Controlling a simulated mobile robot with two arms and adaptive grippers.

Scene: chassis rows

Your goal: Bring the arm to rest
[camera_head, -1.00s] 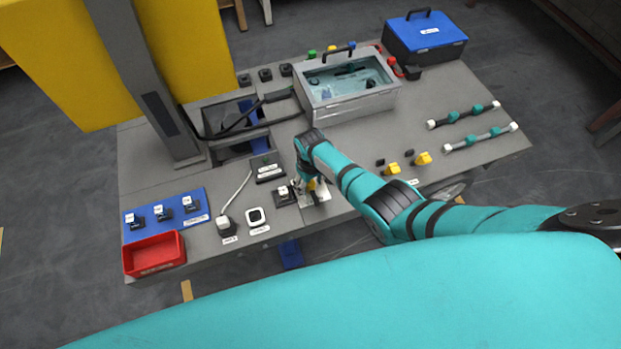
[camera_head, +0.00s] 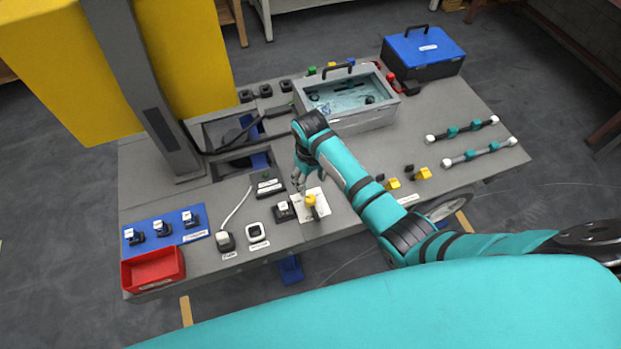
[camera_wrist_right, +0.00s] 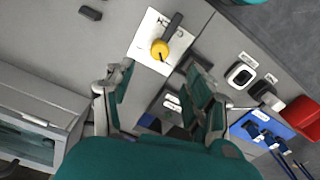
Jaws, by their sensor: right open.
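My right arm reaches in from the right in the head view. Its gripper (camera_head: 301,184) is above the grey table (camera_head: 350,200), just behind a yellow knob (camera_head: 310,200) on a white plate (camera_head: 318,210). In the right wrist view the right gripper (camera_wrist_right: 160,95) has its fingers spread apart with nothing between them. The yellow knob (camera_wrist_right: 159,50) with its dark handle shows beyond the fingertips, apart from them. My left gripper is not in view.
A grey clear-topped case (camera_head: 345,120) stands behind the arm, and a blue toolbox (camera_head: 424,65) at the back right. A red bin (camera_head: 153,283) and blue mat (camera_head: 150,243) are at the left. Two teal-and-grey rods (camera_head: 478,153) lie at the right. A yellow panel (camera_head: 185,60) rises at the back left.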

